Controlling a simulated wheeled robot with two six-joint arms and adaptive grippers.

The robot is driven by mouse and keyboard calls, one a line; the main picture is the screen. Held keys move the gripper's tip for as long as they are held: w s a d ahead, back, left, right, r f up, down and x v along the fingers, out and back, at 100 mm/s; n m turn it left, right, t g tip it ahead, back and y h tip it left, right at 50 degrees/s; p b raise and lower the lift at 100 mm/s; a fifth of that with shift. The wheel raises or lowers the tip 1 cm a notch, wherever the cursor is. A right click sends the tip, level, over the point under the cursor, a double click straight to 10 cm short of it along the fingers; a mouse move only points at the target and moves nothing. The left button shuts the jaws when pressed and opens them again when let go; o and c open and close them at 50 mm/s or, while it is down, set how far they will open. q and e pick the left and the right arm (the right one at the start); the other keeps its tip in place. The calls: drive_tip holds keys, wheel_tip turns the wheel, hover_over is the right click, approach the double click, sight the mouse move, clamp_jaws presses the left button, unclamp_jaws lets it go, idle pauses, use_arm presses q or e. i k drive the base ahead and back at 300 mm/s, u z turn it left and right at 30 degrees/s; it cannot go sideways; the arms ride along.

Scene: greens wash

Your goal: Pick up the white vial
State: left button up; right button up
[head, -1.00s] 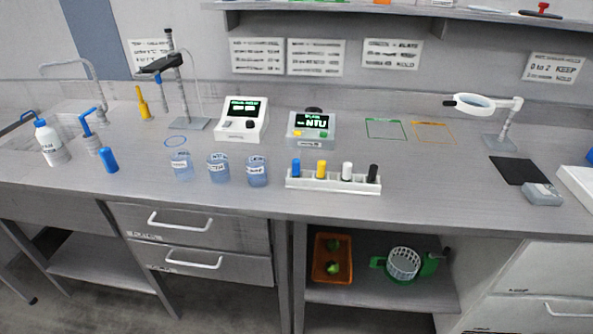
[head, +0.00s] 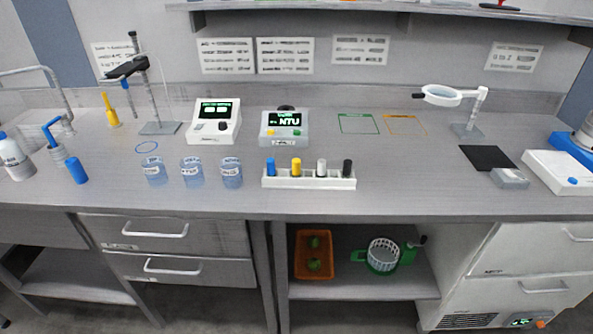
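The white vial (head: 321,168) stands upright in a white rack (head: 308,183) near the front of the bench. It is the third from the left in the rack. A blue vial (head: 271,167) and a yellow vial (head: 296,167) stand to its left, and a black vial (head: 347,168) to its right. Neither of my grippers shows in the head view.
Three labelled beakers (head: 191,173) stand left of the rack. The NTU meter (head: 284,130) and another meter (head: 213,123) are behind. A magnifier lamp (head: 442,96), black mat (head: 487,158) and grey box (head: 509,178) are at right. Bench (head: 400,180) between rack and mat is clear.

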sight(321, 162)
drive_tip(key=z, duration=0.2)
drive_tip(key=k, duration=0.25)
drive_tip(key=z, duration=1)
drive_tip(key=k, duration=1.1)
drive_tip(key=z, duration=1.05)
drive_tip(key=i, duration=1.6)
drive_tip(key=u, duration=0.25)
drive_tip(key=i, duration=1.2)
drive_tip(key=u, duration=1.4)
drive_tip(key=i, duration=0.8)
drive_tip(key=u, duration=0.9)
drive_tip(key=i, duration=0.25)
drive_tip(key=u, duration=0.25)
